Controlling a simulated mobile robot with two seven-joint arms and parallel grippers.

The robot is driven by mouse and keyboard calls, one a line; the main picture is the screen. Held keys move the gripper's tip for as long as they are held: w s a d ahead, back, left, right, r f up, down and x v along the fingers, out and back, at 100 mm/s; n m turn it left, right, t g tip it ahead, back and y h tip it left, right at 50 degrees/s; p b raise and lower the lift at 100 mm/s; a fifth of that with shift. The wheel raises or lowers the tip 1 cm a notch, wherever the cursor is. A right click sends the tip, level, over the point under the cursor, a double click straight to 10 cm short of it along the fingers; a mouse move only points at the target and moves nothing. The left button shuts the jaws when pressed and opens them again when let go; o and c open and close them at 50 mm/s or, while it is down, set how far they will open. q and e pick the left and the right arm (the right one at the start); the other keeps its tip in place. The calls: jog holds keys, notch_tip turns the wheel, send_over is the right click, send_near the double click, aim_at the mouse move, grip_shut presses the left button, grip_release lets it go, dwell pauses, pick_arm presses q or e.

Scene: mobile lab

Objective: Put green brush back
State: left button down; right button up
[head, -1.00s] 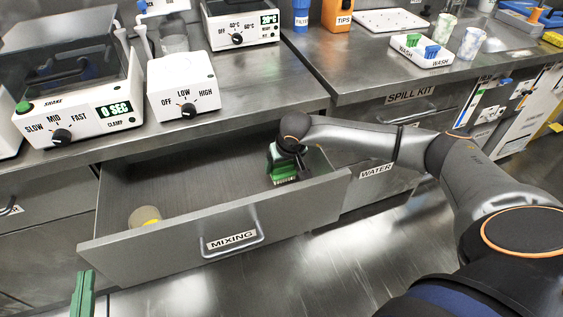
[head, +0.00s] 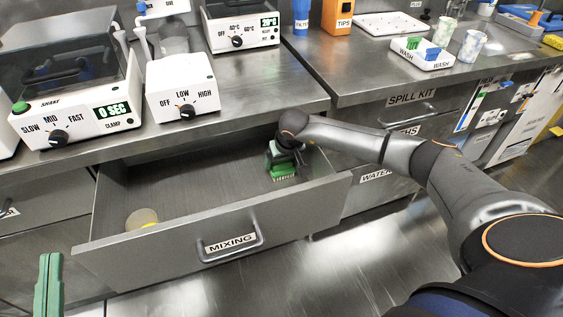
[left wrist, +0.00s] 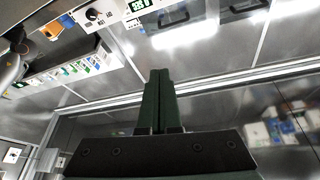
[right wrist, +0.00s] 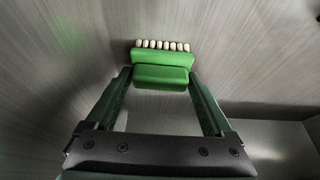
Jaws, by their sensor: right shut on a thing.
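The green brush (head: 283,172) is inside the open drawer labelled MIXING (head: 180,249), near its right end. My right gripper (head: 282,160) reaches down into the drawer and is shut on the brush. In the right wrist view the green brush (right wrist: 163,58) sits between the two fingertips, with its row of pale bristles facing away from the gripper. I cannot tell whether the bristles touch the drawer floor. My left gripper (head: 48,285) is shut and empty in front of the drawer's left end; its fingers are together in the left wrist view (left wrist: 160,100).
A pale round item (head: 141,217) with some yellow lies in the drawer's left part. A shaker (head: 75,110) and a LOW/HIGH dial box (head: 182,88) stand on the counter above.

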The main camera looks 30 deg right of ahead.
aim_at(282, 161)
pick_arm(q)
jog(key=shift+s+r, duration=0.15)
jog(key=shift+r, duration=0.2)
pick_arm(e)
jog(key=shift+f, duration=0.1)
pick_arm(q)
jog(key=shift+r, duration=0.2)
pick_arm(e)
jog(key=o, duration=1.1)
jog(key=shift+c, duration=0.2)
jog(key=shift+r, duration=0.2)
jog(key=p+v, duration=0.1)
jog(key=v, duration=0.4)
jog(key=shift+r+p, duration=0.25)
jog(key=shift+p, duration=0.15)
pick_arm(q)
notch_tip(282, 161, down, 18)
jog(key=n+g+y+p, duration=0.1)
jog(key=n+g+y, duration=0.2)
jog(key=g, duration=0.3)
jog(key=shift+a+r+g+y, duration=0.25)
jog(key=shift+a+g+y, duration=0.15)
jog(key=shift+a+y, duration=0.1)
pick_arm(e)
jog(key=v, duration=0.6)
jog(key=shift+s+r, duration=0.15)
jog(key=shift+s, duration=0.1)
jog(key=shift+a, duration=0.1)
